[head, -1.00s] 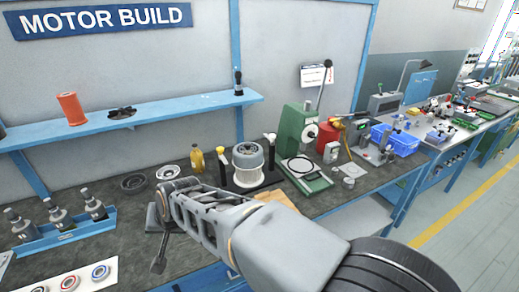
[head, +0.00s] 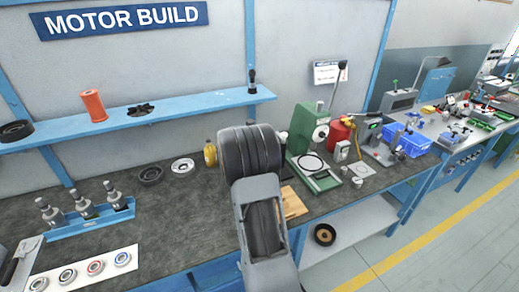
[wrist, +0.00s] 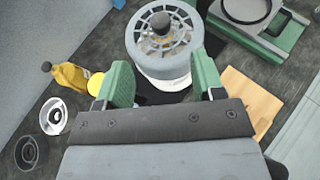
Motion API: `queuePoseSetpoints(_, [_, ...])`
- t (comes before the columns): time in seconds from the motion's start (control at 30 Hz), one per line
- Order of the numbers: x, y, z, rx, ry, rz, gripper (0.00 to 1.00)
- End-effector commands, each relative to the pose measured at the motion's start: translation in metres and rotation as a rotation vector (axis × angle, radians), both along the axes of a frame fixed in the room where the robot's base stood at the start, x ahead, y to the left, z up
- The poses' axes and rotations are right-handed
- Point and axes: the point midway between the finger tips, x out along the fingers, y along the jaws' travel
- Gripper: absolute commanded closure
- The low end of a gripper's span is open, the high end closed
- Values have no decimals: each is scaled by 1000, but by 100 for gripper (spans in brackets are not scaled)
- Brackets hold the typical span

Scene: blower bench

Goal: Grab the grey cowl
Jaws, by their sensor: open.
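The grey cowl (wrist: 177,62), a round, spoked-top cover with a dark knob at its centre, stands upright on a white base in the wrist view. My gripper (wrist: 162,66) is open, its two green fingers pointing toward the cowl, one to its left and one to its right. No grip on it shows, and I cannot tell how far the fingertips are from its wall. In the head view my arm hides the cowl and the fingers.
A blue shelf (head: 180,115) runs above the bench.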

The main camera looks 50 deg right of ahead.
Motion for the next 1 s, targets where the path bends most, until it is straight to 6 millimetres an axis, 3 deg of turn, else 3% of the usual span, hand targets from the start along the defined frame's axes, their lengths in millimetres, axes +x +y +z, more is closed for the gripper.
queuePoseSetpoints(0.2, [13,-28,-14,0,3,4,38])
queuePoseSetpoints(1.0, [34,-82,-44,-2,3,7,38])
